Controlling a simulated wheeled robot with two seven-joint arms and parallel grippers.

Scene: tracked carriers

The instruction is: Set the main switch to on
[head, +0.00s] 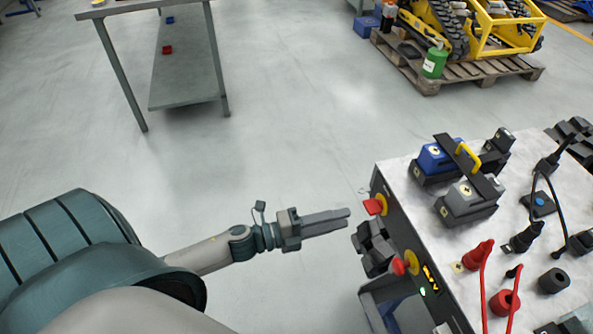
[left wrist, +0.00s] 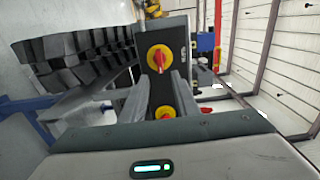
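Two red rotary switches on yellow plates sit on the dark side panel (head: 400,226) of the workbench: the far switch (head: 375,206) and the near switch (head: 404,265). I cannot tell which one is the main switch. In the left wrist view one switch (left wrist: 159,58) shows its red handle roughly upright, beyond the fingertips. The other switch (left wrist: 165,113) shows lower, partly hidden, in line with the gap between the fingers. My left gripper (head: 348,217) is open and empty, apart from the panel and pointing towards it. My right gripper is not in view.
A yellow-marked display (head: 430,278) and a green light (head: 422,292) are beside the near switch. Blue and grey modules, plugs and red cables crowd the bench top (head: 420,205). Dark blocks (head: 372,245) stand beside the panel.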

